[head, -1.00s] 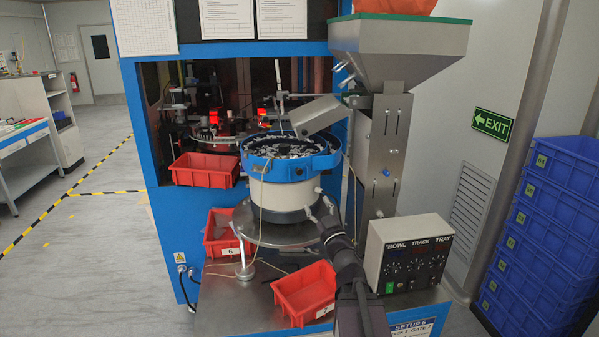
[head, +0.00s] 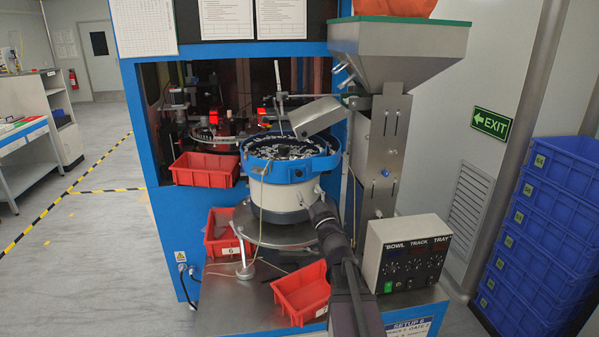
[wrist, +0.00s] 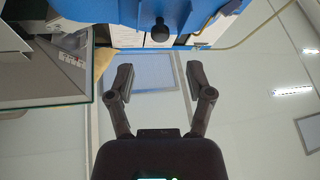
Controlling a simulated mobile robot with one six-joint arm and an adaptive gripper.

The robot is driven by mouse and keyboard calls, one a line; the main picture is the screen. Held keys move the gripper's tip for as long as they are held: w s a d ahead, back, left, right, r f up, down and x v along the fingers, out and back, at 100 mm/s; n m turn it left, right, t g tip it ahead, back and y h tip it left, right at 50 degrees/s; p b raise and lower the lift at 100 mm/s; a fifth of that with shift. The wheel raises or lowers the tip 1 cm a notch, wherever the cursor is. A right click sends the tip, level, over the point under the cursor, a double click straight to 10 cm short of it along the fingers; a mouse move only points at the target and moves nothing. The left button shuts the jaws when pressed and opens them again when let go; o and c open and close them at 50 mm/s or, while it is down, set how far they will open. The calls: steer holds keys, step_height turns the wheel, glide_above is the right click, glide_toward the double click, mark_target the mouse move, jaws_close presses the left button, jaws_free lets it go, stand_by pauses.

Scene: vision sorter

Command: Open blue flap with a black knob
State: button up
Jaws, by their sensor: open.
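In the wrist view a blue panel or flap (wrist: 118,11) with a round black knob (wrist: 160,31) shows at the top edge. My gripper (wrist: 159,76) is open and empty below the knob in that picture, with the knob lined up between the two fingers but beyond their tips. In the head view my gripper (head: 318,197) is in front of the white lower part of the bowl feeder (head: 276,199), under its blue rim (head: 287,170). I cannot make out the knob in the head view.
A steel hopper (head: 395,50) and chute column stand right of the bowl. A control box (head: 405,250) and red bins (head: 303,291) sit on the metal bench. Blue crates (head: 535,230) are stacked at right. The floor at left is clear.

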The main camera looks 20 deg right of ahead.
mark_target(300, 175)
steer(key=p+x, duration=0.2)
steer(key=x, duration=0.6)
steer(key=shift+w+p, duration=0.2)
steer(key=shift+p, duration=0.2)
jaws_close()
